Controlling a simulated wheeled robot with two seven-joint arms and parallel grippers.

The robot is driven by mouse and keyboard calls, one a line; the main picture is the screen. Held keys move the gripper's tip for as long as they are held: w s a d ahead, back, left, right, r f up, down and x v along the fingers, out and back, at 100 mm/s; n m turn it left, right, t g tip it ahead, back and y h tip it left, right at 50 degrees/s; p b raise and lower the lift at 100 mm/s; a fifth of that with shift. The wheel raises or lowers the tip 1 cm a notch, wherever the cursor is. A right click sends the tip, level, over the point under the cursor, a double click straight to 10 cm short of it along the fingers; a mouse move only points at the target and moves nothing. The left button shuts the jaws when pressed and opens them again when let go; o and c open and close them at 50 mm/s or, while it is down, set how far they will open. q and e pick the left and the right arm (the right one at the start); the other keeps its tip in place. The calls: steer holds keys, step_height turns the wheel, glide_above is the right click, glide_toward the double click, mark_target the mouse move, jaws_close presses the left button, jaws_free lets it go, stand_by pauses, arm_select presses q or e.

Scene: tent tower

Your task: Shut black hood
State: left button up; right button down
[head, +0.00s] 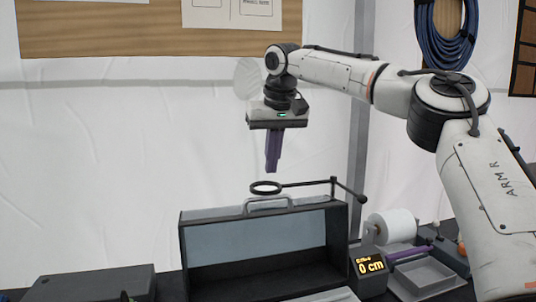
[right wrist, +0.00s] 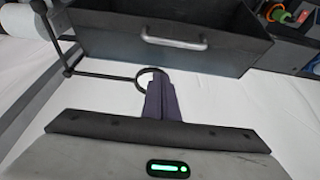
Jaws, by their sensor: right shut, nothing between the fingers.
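The black hood (head: 183,245) stands below my right gripper in the head view, a boxy dark frame with a bluish pane. A grey handle (head: 268,203) is on its top edge. The hood seems raised, with its hollow side facing me. In the right wrist view the hood (right wrist: 110,35) is at the top, with its pale handle (right wrist: 174,42) on the near wall. My right gripper (head: 271,168) points down above the handle, apart from it, with its purple fingers (right wrist: 162,90) together and empty. My left gripper is not in view.
A black ring on a jointed rod (head: 266,187) sits between the gripper and the hood's top. A dark case (head: 95,284) lies at the left.

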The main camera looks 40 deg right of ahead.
mark_target(273, 210)
steer(key=x, duration=0.6)
steer(key=shift+w+f, duration=0.15)
steer(key=shift+f, duration=0.1)
steer(key=s, duration=0.1)
steer(key=s+a, duration=0.1)
steer(key=shift+s+a+r, duration=0.2)
steer(key=shift+s+r, duration=0.1)
steer(key=shift+r, duration=0.05)
steer(key=shift+s+a, duration=0.25)
steer(key=shift+s, duration=0.15)
